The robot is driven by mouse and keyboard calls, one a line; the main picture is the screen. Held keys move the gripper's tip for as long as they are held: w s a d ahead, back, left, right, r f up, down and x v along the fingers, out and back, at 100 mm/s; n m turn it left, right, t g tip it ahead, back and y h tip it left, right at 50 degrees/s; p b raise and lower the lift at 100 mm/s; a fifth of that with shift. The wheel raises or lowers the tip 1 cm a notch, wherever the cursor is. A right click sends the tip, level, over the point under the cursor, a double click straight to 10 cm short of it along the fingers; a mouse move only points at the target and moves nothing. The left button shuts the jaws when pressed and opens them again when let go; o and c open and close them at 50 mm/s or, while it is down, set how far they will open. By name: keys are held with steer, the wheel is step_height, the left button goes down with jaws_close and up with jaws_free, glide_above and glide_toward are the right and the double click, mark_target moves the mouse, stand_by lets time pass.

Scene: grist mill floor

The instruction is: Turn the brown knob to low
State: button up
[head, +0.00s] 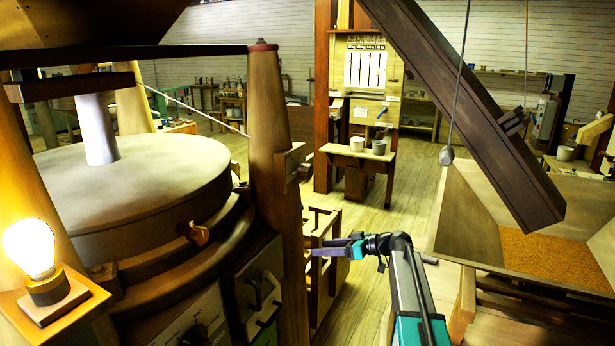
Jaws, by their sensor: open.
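A dark knob (196,335) sits on a pale dial panel at the bottom of the millstone housing, cut off by the picture's lower edge. Another dark knob or handle (262,288) is on a grey panel to its right. A small orange-brown piece (197,234) is on the housing's rim. I cannot tell for certain which is the brown knob, nor read any low mark. My gripper (318,251), with purple fingers, points left, to the right of the panels and apart from them. It is open, and nothing shows between its fingers.
A wooden post (268,130) stands beside the large round millstone (130,180). A lit bulb (29,248) is at the left. A wooden frame (318,225) stands behind my gripper. A slanted dark beam (470,110) hangs above a grain bin (555,258) at right. Floor beyond is open.

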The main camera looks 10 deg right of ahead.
mark_target(311, 170)
steer(key=w+d+r+n+t+y, duration=0.1)
steer(key=d+r, duration=0.1)
steer(key=r, duration=0.5)
steer(key=w+d+r+n+t+p, duration=0.1)
steer(key=d+r, duration=0.1)
steer(key=r, duration=0.6)
steer(key=w+d+r+n+t+y, duration=0.1)
steer(key=w+d+r+n, duration=0.1)
steer(key=r, duration=0.6)
steer(key=shift+d+r+y, duration=0.2)
steer(key=shift+d+y, duration=0.1)
steer(key=shift+d, duration=0.2)
steer(key=p+x, duration=0.4)
steer(key=x, duration=0.8)
steer(key=shift+w+a+p, duration=0.1)
steer(key=shift+p, duration=0.25)
steer(key=shift+x, duration=0.75)
